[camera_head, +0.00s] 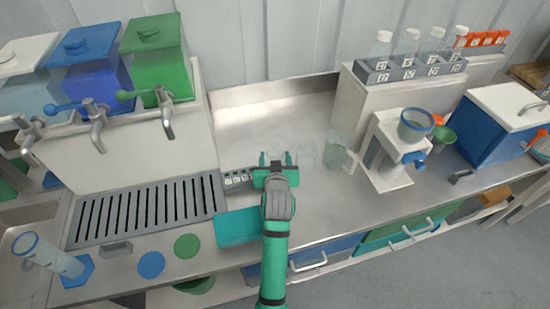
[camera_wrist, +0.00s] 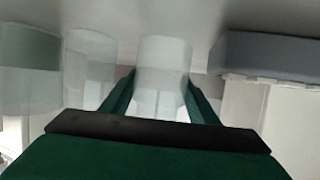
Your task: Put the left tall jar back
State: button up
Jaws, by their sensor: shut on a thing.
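My gripper (camera_head: 277,158) is over the steel counter, with its fingers closed around a clear, pale tall jar, the leftmost of the clear vessels in the head view. The wrist view shows this jar (camera_wrist: 162,75) upright between the two green fingers. I cannot tell whether its base touches the counter. A second clear jar (camera_head: 307,155) stands just right of my gripper; it also shows in the wrist view (camera_wrist: 88,65), left of the held jar. The held jar is faint in the head view and partly hidden by my gripper.
A green-tinted vessel (camera_head: 337,156) stands farther right, before a white stand with a funnel (camera_head: 415,125). A slotted drain tray (camera_head: 145,211) lies left. The counter behind my gripper (camera_head: 265,125) is clear.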

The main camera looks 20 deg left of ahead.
jog(key=shift+f, duration=0.25)
jog(key=o, duration=1.1)
jog(key=shift+r, duration=0.15)
jog(key=shift+s+d+r, duration=0.1)
jog(key=shift+s, duration=0.05)
jog(key=v, duration=1.1)
jog(key=shift+s, duration=0.35)
jog(key=shift+w+d+r, duration=0.1)
